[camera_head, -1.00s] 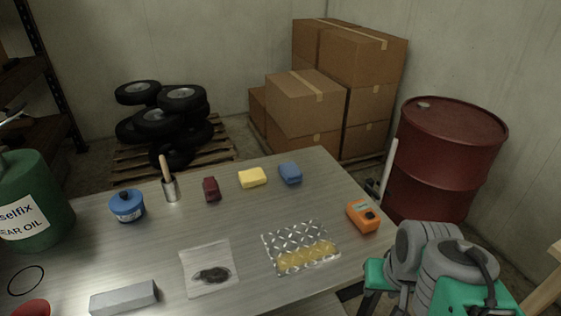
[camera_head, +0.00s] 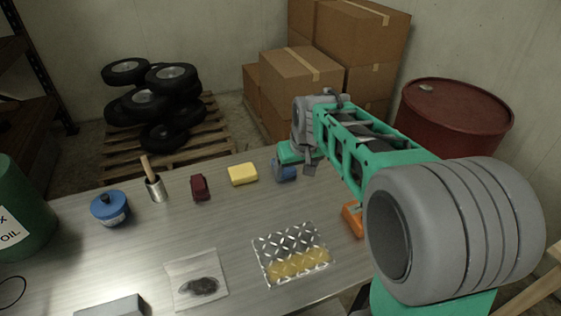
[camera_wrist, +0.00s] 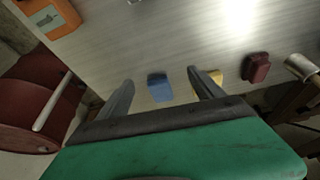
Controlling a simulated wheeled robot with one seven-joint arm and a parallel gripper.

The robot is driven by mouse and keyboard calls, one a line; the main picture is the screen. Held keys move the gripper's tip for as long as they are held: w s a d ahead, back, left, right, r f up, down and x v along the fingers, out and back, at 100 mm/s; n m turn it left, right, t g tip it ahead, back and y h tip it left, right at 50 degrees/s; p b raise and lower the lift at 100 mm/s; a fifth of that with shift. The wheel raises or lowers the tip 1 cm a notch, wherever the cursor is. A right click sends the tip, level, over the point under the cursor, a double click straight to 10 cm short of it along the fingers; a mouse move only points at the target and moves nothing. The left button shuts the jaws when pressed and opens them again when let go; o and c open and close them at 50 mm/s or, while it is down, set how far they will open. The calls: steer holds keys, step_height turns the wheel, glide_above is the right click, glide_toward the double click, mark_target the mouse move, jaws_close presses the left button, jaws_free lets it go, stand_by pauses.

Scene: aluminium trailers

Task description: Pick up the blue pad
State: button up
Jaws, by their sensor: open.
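The blue pad (camera_head: 285,172) lies near the far edge of the table (camera_head: 130,240), to the right of a yellow pad (camera_head: 242,174). In the head view my arm partly covers it. In the wrist view the blue pad (camera_wrist: 159,87) shows whole, between my two fingers and beyond them. My gripper (camera_wrist: 160,84) is open and empty, with its fingers spread to either side of the blue pad in the picture. I cannot tell the exact height above it. In the wrist view the yellow pad (camera_wrist: 209,81) is partly hidden behind the right finger.
An orange device (camera_head: 352,219) is partly behind my arm. Cardboard boxes (camera_head: 300,85) and a red drum (camera_head: 455,118) stand beyond the table.

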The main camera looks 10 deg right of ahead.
mark_target(287, 171)
steer(key=shift+o, duration=0.7)
steer(key=shift+n+y, duration=0.3)
steer(key=shift+n, duration=0.1)
steer(key=w+f, duration=0.1)
steer(key=w, duration=0.3)
steer(key=w+f+p, duration=0.1)
steer(key=w+f, duration=0.1)
steer(key=w, duration=0.2)
steer(key=w+f, duration=0.1)
steer(key=w, duration=0.4)
steer(key=shift+d+f+p, duration=0.3)
steer(key=p+x, duration=0.1)
steer(key=x, duration=0.4)
steer(key=p+x, duration=0.1)
steer(key=x, duration=0.1)
steer(key=shift+w+f+p, duration=0.25)
steer(key=shift+w+p, duration=0.1)
steer(key=shift+w, duration=0.1)
steer(key=shift+t, duration=0.3)
steer(key=shift+f+b, duration=0.25)
steer(key=shift+b, duration=0.25)
steer(key=shift+c, duration=0.6)
steer(key=c, duration=1.3)
steer(key=shift+c, duration=0.2)
